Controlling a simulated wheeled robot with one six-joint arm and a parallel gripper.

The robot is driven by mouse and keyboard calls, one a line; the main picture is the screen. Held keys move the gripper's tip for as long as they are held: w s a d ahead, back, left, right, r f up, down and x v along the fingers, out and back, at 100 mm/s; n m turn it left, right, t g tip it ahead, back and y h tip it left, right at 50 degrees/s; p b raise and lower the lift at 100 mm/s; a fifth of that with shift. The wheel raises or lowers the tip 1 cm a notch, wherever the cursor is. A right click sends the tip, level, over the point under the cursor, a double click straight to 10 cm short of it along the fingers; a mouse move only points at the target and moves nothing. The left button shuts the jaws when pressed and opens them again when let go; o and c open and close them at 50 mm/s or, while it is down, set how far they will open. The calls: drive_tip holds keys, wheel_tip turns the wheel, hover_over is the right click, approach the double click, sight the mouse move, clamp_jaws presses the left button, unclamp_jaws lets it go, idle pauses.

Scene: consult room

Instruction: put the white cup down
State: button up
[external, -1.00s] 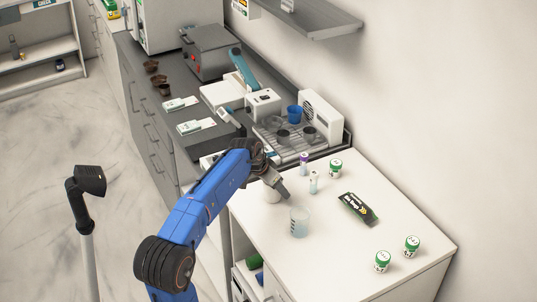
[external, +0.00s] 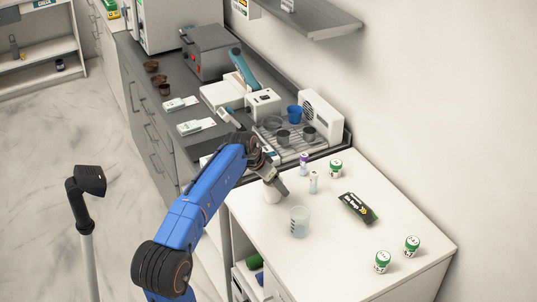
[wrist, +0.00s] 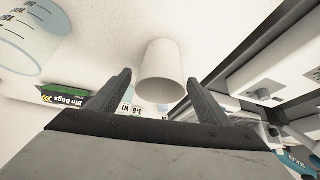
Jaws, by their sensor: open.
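The white cup (external: 271,197) stands on the white counter (external: 340,255) near its left edge, partly hidden by my gripper (external: 280,188) in the external view. In the wrist view the white cup (wrist: 162,68) shows between and just beyond the two fingertips of my gripper (wrist: 159,80). A gap shows between the cup and each finger. The jaws are open and not closed on the cup.
A clear beaker (external: 299,222) stands close to the cup. Small vials (external: 313,182), green-lidded jars (external: 382,262) and a black bin-bag pack (external: 358,208) are also on the counter. A drip tray with cups (external: 305,150) lies behind.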

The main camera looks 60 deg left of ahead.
drive_tip(key=a+v, duration=0.1)
drive_tip(key=v, duration=0.7)
drive_tip(key=shift+s+d+r, duration=0.2)
drive_tip(key=shift+d+r, duration=0.05)
drive_tip(key=shift+d, duration=0.25)
